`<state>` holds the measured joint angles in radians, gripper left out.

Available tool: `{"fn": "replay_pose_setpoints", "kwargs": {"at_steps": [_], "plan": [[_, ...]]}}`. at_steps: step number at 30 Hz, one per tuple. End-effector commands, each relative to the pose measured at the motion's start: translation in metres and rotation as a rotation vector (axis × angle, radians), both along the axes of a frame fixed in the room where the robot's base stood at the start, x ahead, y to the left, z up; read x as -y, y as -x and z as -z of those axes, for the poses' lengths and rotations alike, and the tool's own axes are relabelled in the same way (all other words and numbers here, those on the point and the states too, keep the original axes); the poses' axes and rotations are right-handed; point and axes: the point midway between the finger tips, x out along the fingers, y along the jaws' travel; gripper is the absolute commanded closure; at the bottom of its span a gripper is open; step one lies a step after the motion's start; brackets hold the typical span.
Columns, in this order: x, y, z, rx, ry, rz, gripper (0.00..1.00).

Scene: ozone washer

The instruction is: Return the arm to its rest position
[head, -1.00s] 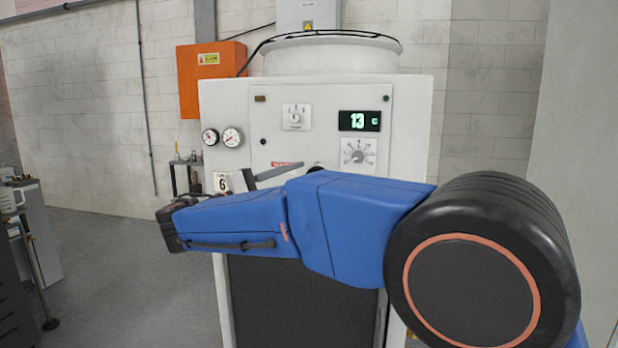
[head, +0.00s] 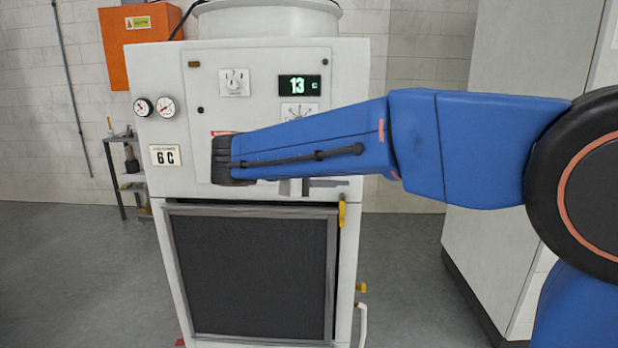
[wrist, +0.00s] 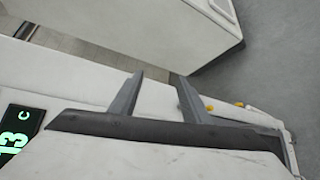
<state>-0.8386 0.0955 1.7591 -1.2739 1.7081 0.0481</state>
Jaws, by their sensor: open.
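My blue arm (head: 300,140) reaches from the right across the front of the white washer cabinet (head: 150,80) in the head view. My gripper (head: 318,188) shows there only as small grey pieces below the blue forearm; the forearm hides the rest. In the wrist view, the two grey fingers of my gripper (wrist: 157,76) stand apart with nothing between them. The cabinet's green display (head: 300,86) reads 13 C, and part of it shows in the wrist view (wrist: 14,142). The forearm hides part of the panel below the dials.
A dark filter grille (head: 250,275) fills the lower cabinet front, with yellow handles (head: 342,212) at its right. A tall pale cabinet (head: 490,235) stands at the right. A small stand (head: 128,178) and an orange box (head: 140,45) are at the left. Grey floor lies open at left.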

Motion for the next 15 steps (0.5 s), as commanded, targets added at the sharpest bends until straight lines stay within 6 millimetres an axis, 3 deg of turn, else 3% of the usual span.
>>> {"fn": "replay_pose_setpoints", "kwargs": {"at_steps": [1,6,15], "plan": [[0.03,0.006,0.006,-0.028,-0.045,0.024,0.57],[0.105,0.034,0.038,-0.117,-0.204,0.088,0.57],[0.198,0.109,0.099,-0.202,-0.52,0.197,0.57]]}}
